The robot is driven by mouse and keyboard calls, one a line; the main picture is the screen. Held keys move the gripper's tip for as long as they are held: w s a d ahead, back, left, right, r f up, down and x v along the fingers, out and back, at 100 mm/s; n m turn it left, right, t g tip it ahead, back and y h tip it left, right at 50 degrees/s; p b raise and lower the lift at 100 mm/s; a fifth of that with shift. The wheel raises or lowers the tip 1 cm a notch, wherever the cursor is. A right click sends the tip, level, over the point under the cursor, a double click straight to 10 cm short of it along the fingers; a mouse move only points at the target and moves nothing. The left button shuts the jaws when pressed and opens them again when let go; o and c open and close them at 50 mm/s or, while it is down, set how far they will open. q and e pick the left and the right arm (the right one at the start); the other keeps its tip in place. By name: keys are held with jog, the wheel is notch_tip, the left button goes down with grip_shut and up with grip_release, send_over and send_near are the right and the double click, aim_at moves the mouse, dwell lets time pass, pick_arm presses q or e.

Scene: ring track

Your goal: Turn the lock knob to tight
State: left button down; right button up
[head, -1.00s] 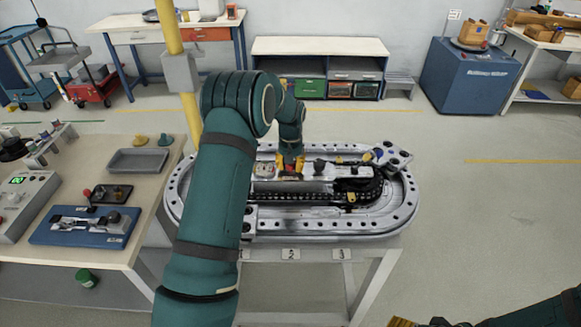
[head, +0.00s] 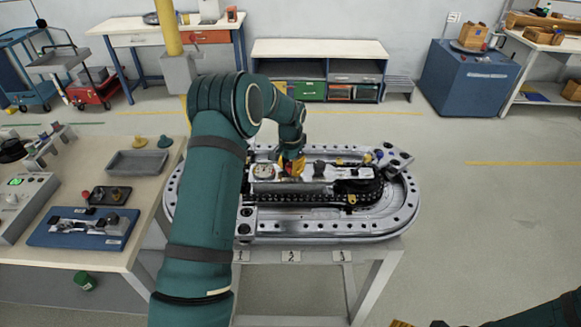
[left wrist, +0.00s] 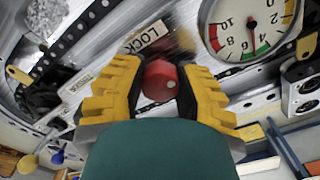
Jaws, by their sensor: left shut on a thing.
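The lock knob (left wrist: 160,82) is red and round with a pale dot on its face. It shows in the left wrist view beside a plate reading LOCK (left wrist: 145,37). My left gripper (left wrist: 162,77) has yellow ridged fingers on either side of the knob, shut on it. In the head view the left gripper (head: 292,165) reaches down onto the middle of the oval ring track (head: 405,222), and its fingers hide the knob there. My right gripper (head: 402,324) shows only as a yellow tip at the bottom edge, so its opening cannot be seen.
A round gauge (left wrist: 249,24) sits close to the left gripper. A workbench (head: 45,257) stands left of the track with a grey tray (head: 138,162) and a blue fixture (head: 82,228). The floor right of the track is clear.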

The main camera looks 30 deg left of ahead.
aim_at(291, 164)
pick_arm(q)
jog(key=c, duration=0.6)
grip_release()
notch_tip(291, 164, up, 12)
jog(key=shift+f, duration=0.1)
dwell(0.6)
